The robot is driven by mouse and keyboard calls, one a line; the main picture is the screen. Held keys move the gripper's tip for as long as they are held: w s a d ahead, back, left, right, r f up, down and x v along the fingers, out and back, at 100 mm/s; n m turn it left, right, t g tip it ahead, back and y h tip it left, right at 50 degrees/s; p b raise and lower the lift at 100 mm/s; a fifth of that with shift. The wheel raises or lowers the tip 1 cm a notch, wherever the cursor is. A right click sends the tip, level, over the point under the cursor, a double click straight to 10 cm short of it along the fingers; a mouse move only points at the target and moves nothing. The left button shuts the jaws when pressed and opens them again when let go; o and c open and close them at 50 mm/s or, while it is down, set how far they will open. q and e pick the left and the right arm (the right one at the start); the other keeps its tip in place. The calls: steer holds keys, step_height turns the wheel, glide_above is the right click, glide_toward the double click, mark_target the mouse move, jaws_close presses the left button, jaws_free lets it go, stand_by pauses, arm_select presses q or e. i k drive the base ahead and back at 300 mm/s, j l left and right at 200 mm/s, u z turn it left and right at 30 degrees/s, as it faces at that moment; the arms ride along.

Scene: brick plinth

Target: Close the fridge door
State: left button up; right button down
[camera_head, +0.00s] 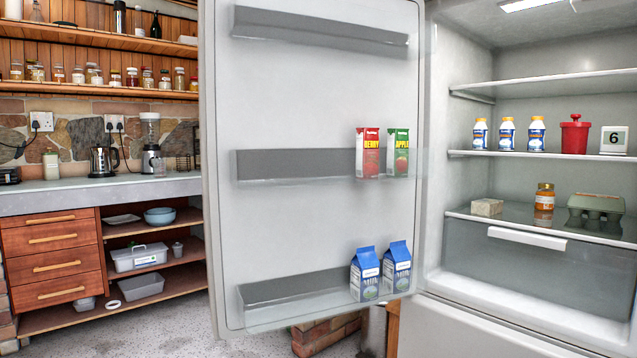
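The fridge door (300,115) stands wide open, swung out to the left of the fridge, with its inner side facing me. Its hinge side meets the fridge body near the middle of the view. Its shelves hold a red berry carton (367,153), a green apple carton (398,153) and two blue milk cartons (365,275). The open fridge interior (530,60) is on the right, with lit shelves. Neither of my grippers is in view.
Inside the fridge are several white-and-blue bottles (507,133), a red pot (574,135), a jar (544,197) and an egg box (596,206). A counter (70,195) with drawers stands at left. Speckled floor (170,325) shows clear in front of it.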

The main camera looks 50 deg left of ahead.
mark_target(285, 86)
steer(key=k+j, duration=0.15)
steer(key=j, duration=0.25)
steer(key=k+j, duration=0.15)
steer(key=j, duration=0.25)
steer(key=k+j, duration=0.15)
steer(key=j, duration=0.25)
steer(key=k+j, duration=0.15)
steer(key=j, duration=0.25)
steer(key=k+j, duration=0.1)
steer(key=j, duration=0.4)
steer(key=k+j, duration=0.1)
steer(key=j, duration=0.35)
steer(key=k+j, duration=0.1)
steer(key=j, duration=0.4)
